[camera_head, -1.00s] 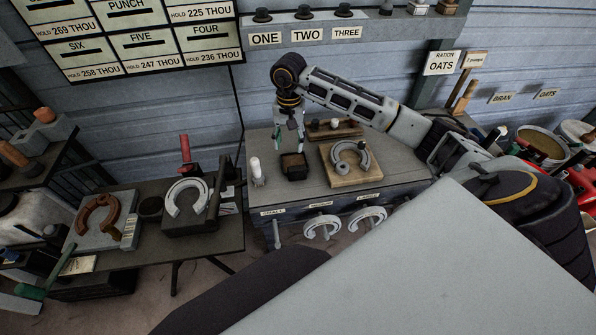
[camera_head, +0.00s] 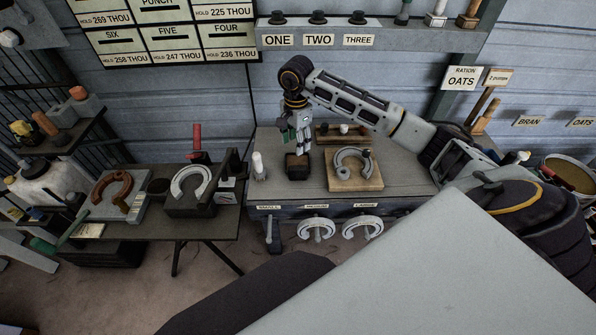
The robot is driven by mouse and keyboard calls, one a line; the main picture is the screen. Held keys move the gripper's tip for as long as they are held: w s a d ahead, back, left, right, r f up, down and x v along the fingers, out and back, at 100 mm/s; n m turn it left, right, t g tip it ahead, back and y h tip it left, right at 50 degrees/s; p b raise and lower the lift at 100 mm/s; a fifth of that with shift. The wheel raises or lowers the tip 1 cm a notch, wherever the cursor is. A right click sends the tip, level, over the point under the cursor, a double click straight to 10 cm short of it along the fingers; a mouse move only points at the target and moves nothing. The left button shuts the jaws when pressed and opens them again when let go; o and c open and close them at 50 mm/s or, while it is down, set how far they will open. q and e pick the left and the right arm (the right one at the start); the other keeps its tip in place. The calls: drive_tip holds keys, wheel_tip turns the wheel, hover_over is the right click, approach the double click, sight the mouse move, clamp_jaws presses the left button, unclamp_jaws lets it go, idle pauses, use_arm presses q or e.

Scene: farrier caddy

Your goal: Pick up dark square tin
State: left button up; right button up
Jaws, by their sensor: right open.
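The dark square tin (camera_head: 297,168) stands on the grey workbench top, left of a wooden board with a horseshoe. My right arm reaches in from the right, and its gripper (camera_head: 297,146) points down just above the tin. The gripper is open. Its fingertips are small in the picture, and I cannot tell whether they touch the tin's rim. The tin's upper back part is partly behind the fingers. My left gripper is not in view.
A white bottle-like object (camera_head: 259,165) stands close left of the tin. The wooden board (camera_head: 345,184) with a horseshoe (camera_head: 367,160) lies close right. A wooden rack (camera_head: 352,137) is behind. Horseshoes hang below the bench front. A lower table (camera_head: 150,228) with horseshoes stands at left.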

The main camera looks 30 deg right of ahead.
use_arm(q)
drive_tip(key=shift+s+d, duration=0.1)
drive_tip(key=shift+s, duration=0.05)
use_arm(e)
drive_tip(key=m, duration=0.7)
drive_tip(key=shift+d+m, duration=0.1)
drive_tip(key=shift+m, duration=0.3)
drive_tip(key=shift+f, duration=0.15)
